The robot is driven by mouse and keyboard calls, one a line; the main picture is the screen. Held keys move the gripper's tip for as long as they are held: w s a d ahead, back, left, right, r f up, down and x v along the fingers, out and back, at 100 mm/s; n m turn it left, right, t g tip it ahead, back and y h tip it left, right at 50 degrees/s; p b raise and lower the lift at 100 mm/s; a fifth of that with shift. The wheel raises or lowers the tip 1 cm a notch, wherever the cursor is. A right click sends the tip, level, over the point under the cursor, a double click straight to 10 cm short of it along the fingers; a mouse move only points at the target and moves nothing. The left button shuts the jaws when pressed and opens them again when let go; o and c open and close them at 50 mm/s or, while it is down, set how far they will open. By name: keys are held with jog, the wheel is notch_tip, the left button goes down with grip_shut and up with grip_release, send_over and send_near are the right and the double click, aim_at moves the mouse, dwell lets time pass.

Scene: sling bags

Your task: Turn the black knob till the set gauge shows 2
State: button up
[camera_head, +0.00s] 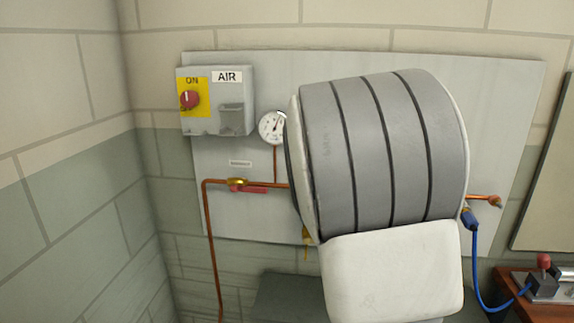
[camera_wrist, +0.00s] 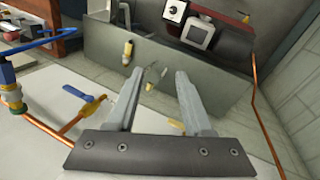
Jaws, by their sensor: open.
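My gripper (camera_wrist: 160,73) is open and empty in the wrist view, its two fingers well apart. In the head view my own arm hides it and much of the wall panel. A white round gauge (camera_head: 272,127) with a dark needle is on the panel, its right side partly covered by my arm; its figures are too small to read. I cannot make out the black knob for sure in either view. Whether the gauge seen is the set gauge I cannot tell.
A grey AIR box (camera_head: 229,117) with a red switch (camera_head: 189,99) is at upper left. A copper pipe (camera_head: 207,240) carries a red-handled brass valve (camera_head: 238,184). A blue hose (camera_head: 474,265) hangs at right. The wrist view shows a blue-handled valve (camera_wrist: 75,92) left of my fingers.

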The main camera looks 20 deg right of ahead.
jog(key=w+d+r+g+h, duration=0.25)
jog(key=w+d+h, duration=0.25)
jog(key=w+h, duration=0.25)
jog(key=w+a+r+n+t+h, duration=0.2)
jog(key=w+a+r+h, duration=0.5)
jog(key=w+a, duration=0.35)
jog(key=d+p, duration=0.1)
jog(key=d, duration=1.7)
jog(key=shift+s+p, duration=0.2)
jog(key=shift+p, duration=0.1)
jog(key=shift+c, duration=0.3)
grip_shut()
